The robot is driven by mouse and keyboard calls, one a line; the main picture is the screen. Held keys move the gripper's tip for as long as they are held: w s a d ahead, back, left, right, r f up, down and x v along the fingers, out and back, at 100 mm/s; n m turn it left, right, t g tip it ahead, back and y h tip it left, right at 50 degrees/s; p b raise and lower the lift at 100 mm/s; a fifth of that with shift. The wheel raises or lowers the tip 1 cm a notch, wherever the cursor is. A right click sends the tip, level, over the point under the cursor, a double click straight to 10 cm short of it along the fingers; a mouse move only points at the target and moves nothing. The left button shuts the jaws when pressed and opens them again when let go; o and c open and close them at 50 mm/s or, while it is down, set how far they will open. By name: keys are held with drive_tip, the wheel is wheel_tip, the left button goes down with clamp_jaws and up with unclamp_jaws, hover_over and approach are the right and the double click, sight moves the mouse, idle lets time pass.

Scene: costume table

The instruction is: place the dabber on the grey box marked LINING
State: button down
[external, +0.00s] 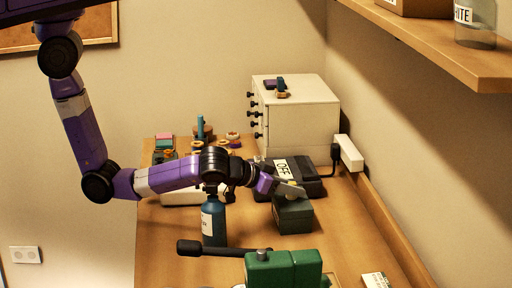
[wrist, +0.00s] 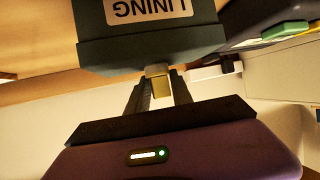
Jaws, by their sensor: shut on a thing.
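The grey box marked LINING (external: 295,217) stands on the table, dark grey-green, just in front of the OFF-labelled device. In the wrist view the grey box (wrist: 150,52) fills the top, its LINING label upside down. My gripper (external: 284,188) is at the top of the box in the external view. In the wrist view my gripper (wrist: 163,92) is shut on a small pale yellow piece, which I take for the dabber (wrist: 160,84). It is close to the box's edge; I cannot tell whether it touches. Most of the dabber is hidden.
A dark device labelled OFF (external: 308,180) lies behind the box. A blue bottle (external: 213,222) stands to the left under my arm. A green machine with a black handle (external: 284,270) is in front. A white drawer cabinet (external: 300,118) stands at the back.

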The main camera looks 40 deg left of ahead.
drive_tip(key=c, duration=1.1)
unclamp_jaws()
drive_tip(key=shift+s, duration=0.1)
drive_tip(key=b+v, duration=0.1)
drive_tip(key=v, duration=0.6)
drive_tip(key=shift+s+a+r, duration=0.1)
drive_tip(key=shift+a, duration=0.05)
